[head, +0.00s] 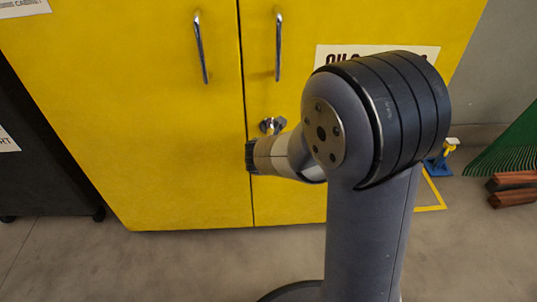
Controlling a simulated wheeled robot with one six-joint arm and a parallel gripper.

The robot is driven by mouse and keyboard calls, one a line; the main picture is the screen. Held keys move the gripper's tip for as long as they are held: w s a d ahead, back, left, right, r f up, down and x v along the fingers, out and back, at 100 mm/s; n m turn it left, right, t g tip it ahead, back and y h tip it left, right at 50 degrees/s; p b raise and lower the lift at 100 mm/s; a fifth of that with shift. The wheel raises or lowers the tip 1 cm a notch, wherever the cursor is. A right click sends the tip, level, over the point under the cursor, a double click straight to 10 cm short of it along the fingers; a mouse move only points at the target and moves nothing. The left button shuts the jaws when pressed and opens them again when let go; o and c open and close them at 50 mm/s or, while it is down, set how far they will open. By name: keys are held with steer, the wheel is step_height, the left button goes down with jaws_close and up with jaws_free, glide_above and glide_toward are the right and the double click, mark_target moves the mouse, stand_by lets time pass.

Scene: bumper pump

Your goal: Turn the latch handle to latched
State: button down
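A yellow two-door cabinet (180,130) fills the middle of the head view, with both doors closed. A small shiny metal latch handle (273,125) sits low on the right door, close to the seam. It is partly behind my arm's wrist, and its exact angle is too small to tell. My arm reaches toward the cabinet, its wrist just below the handle in the picture. My gripper's fingers are hidden behind the arm, so whether they touch the handle does not show.
Two long chrome pulls (201,48) (278,47) are on the doors. A partly covered white sign (420,52) is on the right door. A dark cabinet (40,140) stands left. A blue and yellow item (440,160), a green rake-like thing (512,145) and reddish-brown blocks (513,190) lie right. The left foreground floor is clear.

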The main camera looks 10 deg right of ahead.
stand_by(0.4)
steer(key=c, duration=1.4)
jaws_free()
steer(key=p+v, duration=0.5)
steer(key=v, duration=0.5)
steer(key=shift+s+r, duration=0.25)
steer(key=shift+s, duration=0.05)
steer(key=shift+f, duration=0.1)
